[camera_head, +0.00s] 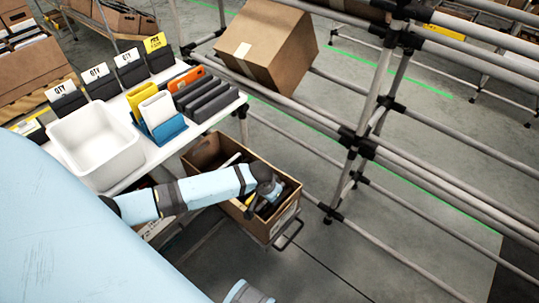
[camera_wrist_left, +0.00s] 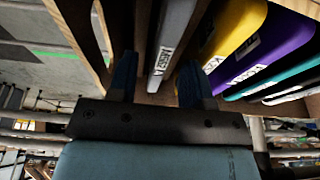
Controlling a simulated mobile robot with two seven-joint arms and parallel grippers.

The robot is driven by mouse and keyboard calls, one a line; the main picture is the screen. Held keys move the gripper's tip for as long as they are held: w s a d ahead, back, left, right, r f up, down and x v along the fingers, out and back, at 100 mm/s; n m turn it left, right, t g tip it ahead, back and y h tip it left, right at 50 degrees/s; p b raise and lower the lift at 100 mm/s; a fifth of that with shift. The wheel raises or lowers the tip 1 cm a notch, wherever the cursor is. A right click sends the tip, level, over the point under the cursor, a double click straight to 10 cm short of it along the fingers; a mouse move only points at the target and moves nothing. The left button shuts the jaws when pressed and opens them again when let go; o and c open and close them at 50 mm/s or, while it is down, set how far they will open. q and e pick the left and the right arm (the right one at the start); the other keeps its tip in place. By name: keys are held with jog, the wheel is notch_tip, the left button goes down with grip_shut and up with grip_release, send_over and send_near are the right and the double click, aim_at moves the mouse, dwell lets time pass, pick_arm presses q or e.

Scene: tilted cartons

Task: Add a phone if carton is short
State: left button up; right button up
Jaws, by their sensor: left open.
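An open cardboard carton (camera_head: 208,153) stands low beside the white table, slightly tilted, with several items inside largely hidden by my left arm. My left gripper (camera_head: 265,196) reaches down into it. In the left wrist view the gripper (camera_wrist_left: 157,66) is open, with one blue finger on either side of a slim grey phone (camera_wrist_left: 174,35) with a white label. I cannot tell whether the fingers touch it. My right gripper is out of view.
The white table carries an empty white bin (camera_head: 85,133), a blue holder (camera_head: 165,129) with upright phones, and a row of dark and orange phones (camera_head: 187,78). A closed tilted carton (camera_head: 265,48) sits on the grey pipe rack at the right.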

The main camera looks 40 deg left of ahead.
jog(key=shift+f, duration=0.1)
pick_arm(q)
jog(key=p+v, duration=0.4)
jog(key=v, duration=0.9)
jog(key=shift+s+r, duration=0.2)
jog(key=shift+r, duration=0.15)
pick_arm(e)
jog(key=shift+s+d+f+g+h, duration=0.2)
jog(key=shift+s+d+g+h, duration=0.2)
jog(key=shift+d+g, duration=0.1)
pick_arm(q)
notch_tip(320, 180, up, 7)
jog(key=p, duration=1)
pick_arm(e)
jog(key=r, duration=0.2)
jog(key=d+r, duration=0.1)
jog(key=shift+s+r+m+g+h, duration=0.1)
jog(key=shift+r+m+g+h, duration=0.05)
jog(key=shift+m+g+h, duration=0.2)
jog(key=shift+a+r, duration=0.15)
